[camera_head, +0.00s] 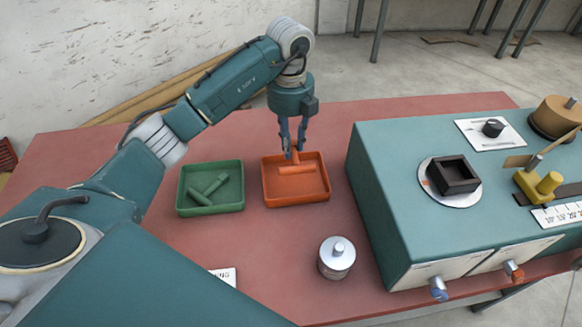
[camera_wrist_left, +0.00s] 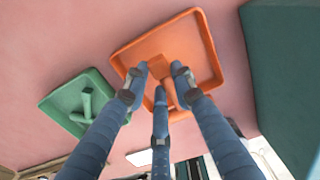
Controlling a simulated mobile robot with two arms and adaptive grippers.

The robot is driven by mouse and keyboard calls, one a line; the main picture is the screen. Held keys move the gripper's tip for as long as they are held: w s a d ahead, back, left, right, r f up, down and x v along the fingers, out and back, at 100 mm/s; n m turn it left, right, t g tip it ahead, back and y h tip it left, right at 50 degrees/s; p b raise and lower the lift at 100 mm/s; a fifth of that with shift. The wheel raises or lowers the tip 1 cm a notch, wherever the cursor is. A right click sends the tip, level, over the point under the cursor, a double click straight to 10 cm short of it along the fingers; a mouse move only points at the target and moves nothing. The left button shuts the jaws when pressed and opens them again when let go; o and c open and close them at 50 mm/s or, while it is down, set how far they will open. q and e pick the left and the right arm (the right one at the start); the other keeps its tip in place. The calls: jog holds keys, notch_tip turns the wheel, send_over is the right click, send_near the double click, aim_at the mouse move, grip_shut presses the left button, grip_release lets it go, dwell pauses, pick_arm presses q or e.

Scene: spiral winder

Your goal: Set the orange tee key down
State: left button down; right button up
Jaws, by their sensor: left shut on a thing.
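The orange tee key (camera_head: 296,170) is over or on the floor of the orange tray (camera_head: 315,196); I cannot tell whether it touches. Its crossbar lies across the picture and its stem points up the picture. My left gripper (camera_head: 291,154) reaches down from above and is shut on the stem end. In the left wrist view the fingers (camera_wrist_left: 160,88) close around the orange tee key (camera_wrist_left: 161,67), partly hiding it, with the orange tray (camera_wrist_left: 208,50) behind. My right gripper is not in view.
A green tray (camera_head: 210,209) with a green tee key (camera_head: 208,188) stands left of the orange tray. A silver lidded canister (camera_head: 337,260) stands in front. The large teal machine (camera_head: 400,190) is close on the right. Red tabletop is clear between them.

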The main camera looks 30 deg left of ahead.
pick_arm(q)
notch_tip(320, 180, down, 8)
jog(key=shift+r+p, duration=0.15)
jog(key=shift+p, duration=0.35)
jog(key=shift+f, duration=0.4)
jog(key=shift+f, duration=0.2)
jog(key=c, duration=1.4)
grip_release()
jog(key=shift+c, duration=0.2)
